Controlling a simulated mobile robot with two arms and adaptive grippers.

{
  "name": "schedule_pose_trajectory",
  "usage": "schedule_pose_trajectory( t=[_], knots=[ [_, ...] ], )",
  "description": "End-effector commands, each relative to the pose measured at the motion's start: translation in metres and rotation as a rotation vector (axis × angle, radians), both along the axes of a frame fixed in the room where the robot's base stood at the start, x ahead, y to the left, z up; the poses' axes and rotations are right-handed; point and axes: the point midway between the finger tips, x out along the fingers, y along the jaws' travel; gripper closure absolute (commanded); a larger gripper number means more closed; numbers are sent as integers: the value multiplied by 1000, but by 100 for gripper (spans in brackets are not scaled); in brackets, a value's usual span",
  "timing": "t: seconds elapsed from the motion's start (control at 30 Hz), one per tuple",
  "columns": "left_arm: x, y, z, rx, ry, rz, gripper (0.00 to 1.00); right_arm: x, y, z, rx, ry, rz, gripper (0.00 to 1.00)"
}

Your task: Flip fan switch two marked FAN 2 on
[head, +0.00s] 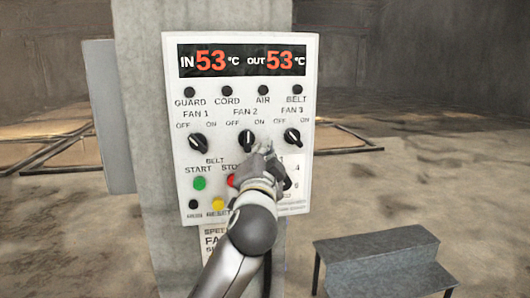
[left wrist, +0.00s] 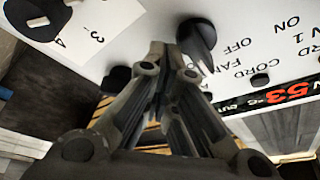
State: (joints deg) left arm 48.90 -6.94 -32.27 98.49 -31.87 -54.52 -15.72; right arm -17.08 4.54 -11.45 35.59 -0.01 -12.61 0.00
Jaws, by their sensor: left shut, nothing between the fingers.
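The FAN 2 switch (head: 247,140) is a black round knob in the middle of the fan row on the white control panel. Its OFF label is at upper left and its ON label at upper right. Its pointer looks near upright, but the exact angle is hard to tell. My left gripper (head: 265,149) is shut and empty, its tips just right of and slightly below this knob. In the left wrist view the shut fingertips (left wrist: 157,48) are beside a black knob (left wrist: 197,36), probably FAN 2; contact cannot be told. My right gripper is not in view.
The FAN 1 knob (head: 198,143) is to the left and the FAN 3 knob (head: 292,137) close to the right. Below are a green START button (head: 199,183) and a red STOP button (head: 232,181), partly hidden by my gripper. A grey step (head: 375,262) stands at lower right.

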Motion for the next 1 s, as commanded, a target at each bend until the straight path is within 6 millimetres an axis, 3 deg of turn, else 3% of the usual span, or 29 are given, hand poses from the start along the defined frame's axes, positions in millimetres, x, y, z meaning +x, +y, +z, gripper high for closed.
schedule_pose_trajectory(
  t=[0.23, 0.47, 0.8, 1.0],
  knots=[
    [-1, 4, -7, -2, 3, 0, 100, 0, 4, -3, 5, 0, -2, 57],
    [-2, 8, -8, 0, 4, 0, 100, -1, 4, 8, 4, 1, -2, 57],
    [-3, 14, -11, 182, 35, 0, 100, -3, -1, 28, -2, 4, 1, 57],
    [-3, 13, -13, 194, 37, -1, 100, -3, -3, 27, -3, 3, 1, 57]
  ],
)
